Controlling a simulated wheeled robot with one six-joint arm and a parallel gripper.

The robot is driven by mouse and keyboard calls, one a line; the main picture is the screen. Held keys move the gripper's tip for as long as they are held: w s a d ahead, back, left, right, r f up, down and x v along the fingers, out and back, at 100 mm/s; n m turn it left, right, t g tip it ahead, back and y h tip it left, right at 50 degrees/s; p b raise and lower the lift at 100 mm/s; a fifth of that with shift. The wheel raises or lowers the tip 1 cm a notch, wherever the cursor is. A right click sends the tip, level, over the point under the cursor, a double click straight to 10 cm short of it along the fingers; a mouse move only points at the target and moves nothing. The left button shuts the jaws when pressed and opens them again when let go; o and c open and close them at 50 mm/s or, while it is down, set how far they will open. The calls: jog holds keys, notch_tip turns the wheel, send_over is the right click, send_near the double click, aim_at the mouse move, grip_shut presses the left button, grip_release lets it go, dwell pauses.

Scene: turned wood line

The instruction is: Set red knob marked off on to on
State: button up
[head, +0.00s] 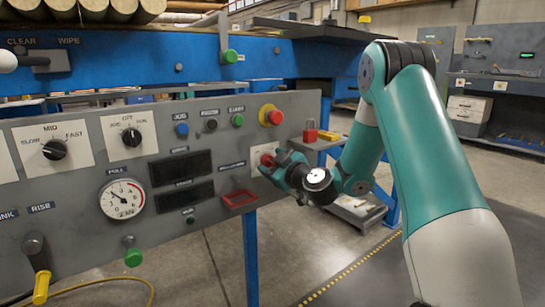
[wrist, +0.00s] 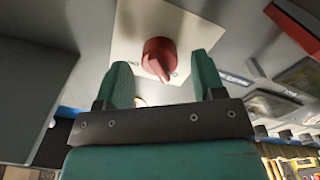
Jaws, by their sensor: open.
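The red knob (wrist: 158,55) sits on a pale square plate (wrist: 185,20) on the grey panel. In the wrist view it lies between the two green fingertips of my gripper (wrist: 161,72), a little beyond them. My gripper is open, with a visible space on each side of the knob. The knob's ridge points down toward the gripper in that view. In the head view the red knob (head: 267,159) shows at the panel's right end, partly hidden by my gripper (head: 278,166). The knob's on and off marks cannot be read.
A red and yellow button (head: 270,115) stands out just above the knob. A red frame (head: 239,198) is at its lower left. Black selector knobs (head: 131,136) and a gauge (head: 122,199) are farther left. A red padlock (head: 310,131) rests on a bench at right.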

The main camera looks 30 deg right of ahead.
jog(key=shift+w, duration=0.2)
jog(key=shift+c, duration=0.3)
jog(key=c, duration=0.9)
jog(key=shift+o, duration=0.2)
